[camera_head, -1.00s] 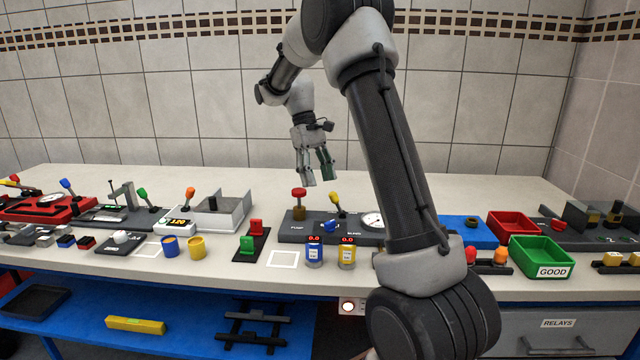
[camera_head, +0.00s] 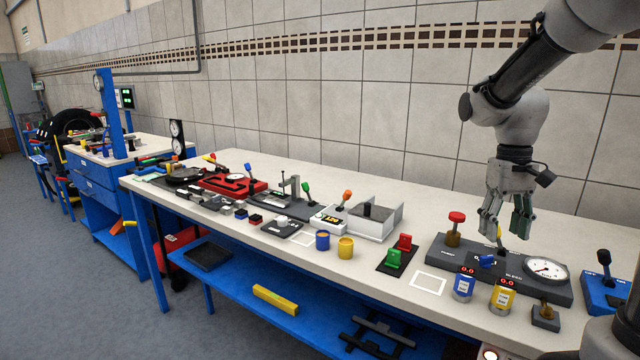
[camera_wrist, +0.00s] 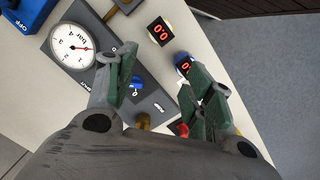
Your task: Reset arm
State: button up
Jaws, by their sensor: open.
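My gripper (camera_head: 507,222) is open and empty, pointing down above the grey pump panel (camera_head: 455,262) on the white bench. In the wrist view my gripper (camera_wrist: 160,95) shows two green-grey fingers spread apart, with the panel below and between them. The panel carries a round gauge (camera_head: 546,269), a red-topped knob (camera_head: 456,217) and a blue valve handle (camera_head: 486,261). In the wrist view the gauge (camera_wrist: 72,46) lies left of the fingers. My gripper partly hides a yellow-tipped lever (camera_head: 499,236). No contact with the panel is visible.
A blue can (camera_head: 463,286) and a yellow can (camera_head: 502,298) with red displays stand before the panel. The air above the bench left of my gripper is clear.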

jog(key=s+a+r+t, duration=0.1)
jog(key=s+r+t, duration=0.1)
jog(key=s, duration=0.6)
jog(key=s+r+t, duration=0.3)
jog(key=s, duration=0.5)
jog(key=shift+a+r+t, duration=0.2)
jog(key=shift+a+t, duration=0.1)
jog(key=shift+a, duration=0.1)
